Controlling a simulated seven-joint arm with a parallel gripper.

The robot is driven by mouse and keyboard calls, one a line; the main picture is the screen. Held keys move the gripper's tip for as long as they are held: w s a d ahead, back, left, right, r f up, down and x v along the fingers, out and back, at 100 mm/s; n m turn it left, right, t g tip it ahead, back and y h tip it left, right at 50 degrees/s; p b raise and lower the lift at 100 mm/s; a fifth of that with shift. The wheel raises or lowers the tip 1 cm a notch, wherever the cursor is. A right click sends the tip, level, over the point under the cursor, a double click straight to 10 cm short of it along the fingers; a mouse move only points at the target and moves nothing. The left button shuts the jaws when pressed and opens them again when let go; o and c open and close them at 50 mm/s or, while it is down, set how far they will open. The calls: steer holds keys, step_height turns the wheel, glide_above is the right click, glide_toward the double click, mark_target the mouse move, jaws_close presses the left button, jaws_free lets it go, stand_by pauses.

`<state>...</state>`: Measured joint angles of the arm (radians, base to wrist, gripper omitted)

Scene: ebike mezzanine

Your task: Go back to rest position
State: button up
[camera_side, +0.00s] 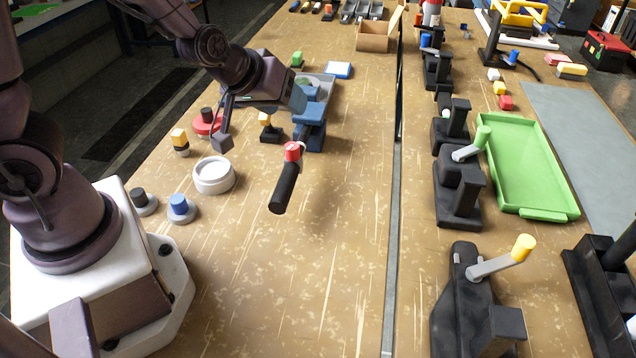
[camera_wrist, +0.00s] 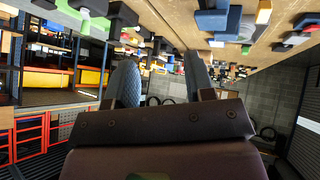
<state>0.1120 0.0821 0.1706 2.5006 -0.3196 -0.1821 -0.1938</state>
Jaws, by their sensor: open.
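My gripper (camera_wrist: 161,78) shows in the wrist view with its two dark, bluish fingers apart and nothing between them. In the side view my forearm reaches from the left over the bench, and my wrist ends above the blue clamp-like fixture (camera_side: 311,125). The fingertips cannot be made out clearly there. The wrist view is tilted and shows the workbench (camera_wrist: 268,50) along the top, upside down, with the room beyond the fingers.
A black handle with a red end (camera_side: 285,182) stands out by the blue fixture. A white round dish (camera_side: 214,176), red round piece (camera_side: 207,124) and blue-topped knob (camera_side: 181,207) lie near my base. A green tray (camera_side: 520,165) and black lever fixtures (camera_side: 459,190) stand right. The front middle bench is clear.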

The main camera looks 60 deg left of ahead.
steer(key=s+d+r+m+g+h, duration=0.1)
steer(key=s+r+m, duration=0.5)
steer(key=s+r, duration=0.7)
steer(key=shift+s+d+m+g, duration=0.3)
steer(key=shift+s+d+g, duration=0.5)
steer(key=shift+s+d, duration=0.25)
